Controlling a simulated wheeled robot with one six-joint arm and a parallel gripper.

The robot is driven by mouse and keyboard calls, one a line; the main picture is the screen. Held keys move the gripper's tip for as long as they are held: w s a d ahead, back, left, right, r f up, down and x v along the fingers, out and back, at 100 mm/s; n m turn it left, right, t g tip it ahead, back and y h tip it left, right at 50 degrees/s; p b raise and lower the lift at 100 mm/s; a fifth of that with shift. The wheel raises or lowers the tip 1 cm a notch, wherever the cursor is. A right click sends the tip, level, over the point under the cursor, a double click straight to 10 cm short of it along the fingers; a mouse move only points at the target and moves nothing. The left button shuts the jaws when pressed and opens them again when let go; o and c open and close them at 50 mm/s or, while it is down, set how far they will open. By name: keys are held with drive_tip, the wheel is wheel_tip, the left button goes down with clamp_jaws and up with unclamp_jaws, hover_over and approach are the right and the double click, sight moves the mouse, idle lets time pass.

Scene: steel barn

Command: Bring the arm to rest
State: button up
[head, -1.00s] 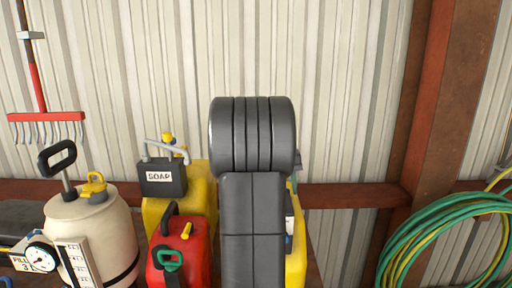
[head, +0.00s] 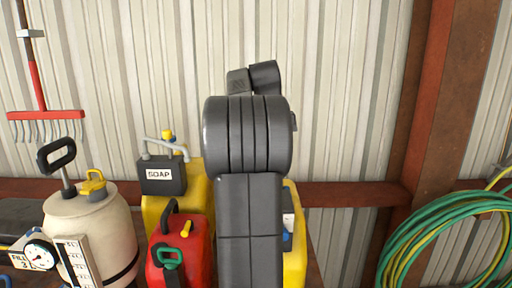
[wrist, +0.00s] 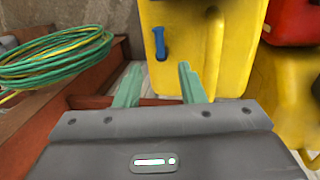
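My gripper (wrist: 158,72) shows in the wrist view, with two pale green fingers apart and nothing between them. It is open and empty. Beyond the fingertips stands a yellow jug (wrist: 205,45) with a blue part on its side. In the head view my dark grey arm rises in the middle, and two of its links (head: 254,78) show above the thick joint. The gripper itself is hidden in the head view.
A red can (head: 180,258), a yellow container (head: 198,185), a black SOAP box (head: 162,175) and a cream sprayer tank (head: 95,225) stand left of my arm. A yellow jug (head: 295,262) is partly behind it. A green hose coil (head: 440,245) hangs at the right.

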drive_tip(key=f, duration=0.3)
drive_tip(key=d+f, duration=0.1)
drive_tip(key=f, duration=0.3)
drive_tip(key=d+f+p, duration=0.1)
drive_tip(key=f, duration=0.3)
drive_tip(key=shift+s+d, duration=0.1)
drive_tip(key=shift+d, duration=0.05)
drive_tip(key=shift+d+r+n+t, duration=0.1)
drive_tip(key=shift+d+n+t, duration=0.1)
drive_tip(key=shift+n, duration=0.65)
drive_tip(key=shift+d+n+t, duration=0.1)
drive_tip(key=shift+d+n, duration=0.1)
drive_tip(key=shift+n, duration=0.65)
drive_tip(key=shift+d+r, duration=0.1)
